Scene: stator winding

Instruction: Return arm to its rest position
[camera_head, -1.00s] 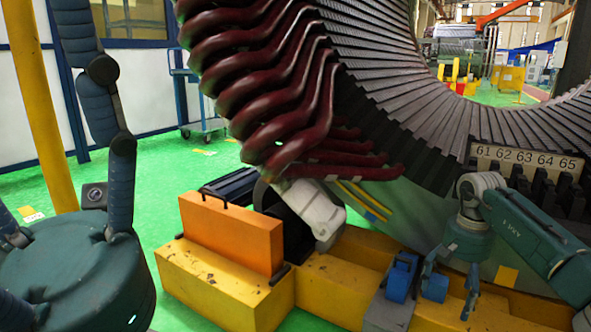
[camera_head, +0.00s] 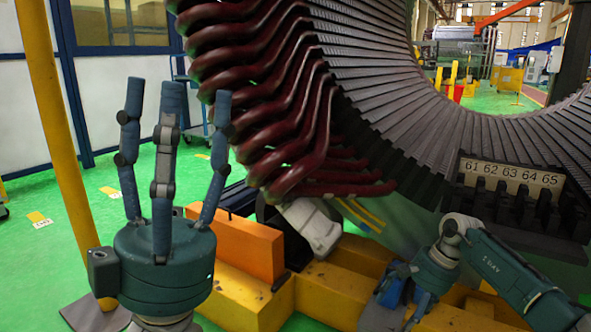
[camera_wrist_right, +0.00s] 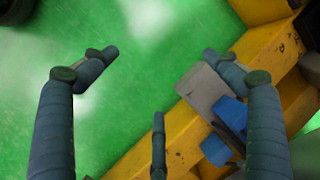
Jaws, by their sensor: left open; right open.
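My left gripper (camera_head: 176,104) stands with its blue fingers pointing up, open and empty, left of the stator (camera_head: 385,75) and apart from it. My right arm comes in from the right in the head view, low in front of the stator. Its gripper (camera_head: 405,288) is over the yellow base and partly hidden by its own links. In the right wrist view the right gripper's fingers (camera_wrist_right: 158,90) are spread with nothing between them. Red coils (camera_head: 285,110) bend out of the stator's left side.
A yellow base (camera_head: 235,298) carries an orange block (camera_head: 236,245) under the stator. Small blue parts on a grey plate show in the right wrist view (camera_wrist_right: 205,92). A yellow post (camera_head: 60,150) stands at far left.

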